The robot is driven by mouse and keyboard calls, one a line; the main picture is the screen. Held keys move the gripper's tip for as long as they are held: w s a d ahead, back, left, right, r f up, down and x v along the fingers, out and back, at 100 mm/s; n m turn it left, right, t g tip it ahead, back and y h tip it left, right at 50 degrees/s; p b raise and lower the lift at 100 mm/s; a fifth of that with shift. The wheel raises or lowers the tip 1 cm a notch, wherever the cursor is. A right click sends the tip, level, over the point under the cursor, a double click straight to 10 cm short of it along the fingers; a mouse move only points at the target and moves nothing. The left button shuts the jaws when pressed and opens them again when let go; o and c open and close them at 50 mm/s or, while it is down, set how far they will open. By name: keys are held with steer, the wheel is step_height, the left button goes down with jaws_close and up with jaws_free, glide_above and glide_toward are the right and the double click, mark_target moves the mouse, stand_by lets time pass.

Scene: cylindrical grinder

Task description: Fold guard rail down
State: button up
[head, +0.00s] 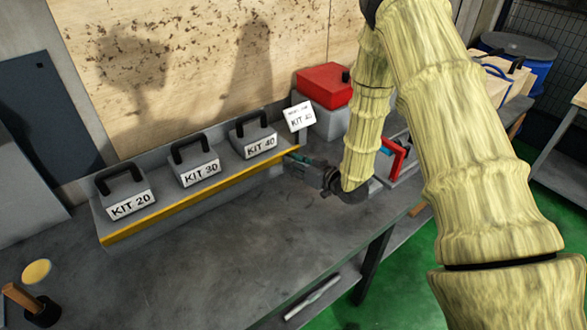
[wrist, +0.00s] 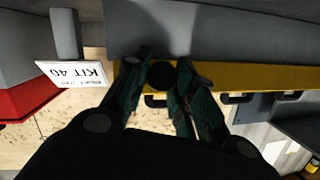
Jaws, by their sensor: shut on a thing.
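The guard rail is a yellow bar (head: 190,196) along the front of the grey kit shelf. It also shows in the wrist view (wrist: 265,77), where the picture is upside down. My gripper (head: 292,157) is at the rail's right end. In the wrist view my gripper's dark teal fingers (wrist: 161,66) stand on either side of a round black knob (wrist: 161,75) at the rail's end and are shut on it. The fingers and wrist hide part of this end.
Grey blocks marked KIT 20 (head: 129,205), KIT 30 (head: 200,173) and KIT 40 (head: 260,146) stand behind the rail. A white KIT 40 tag (head: 299,117) and a red box (head: 323,84) are near my gripper. The bench (head: 230,250) is clear in front.

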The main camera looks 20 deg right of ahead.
steer(key=shift+f+t+b, duration=0.25)
steer(key=shift+t+b, duration=0.25)
steer(key=shift+b, duration=0.05)
steer(key=o, duration=1)
steer(key=shift+s, duration=0.1)
steer(key=v, duration=1.2)
steer(key=shift+d, duration=0.1)
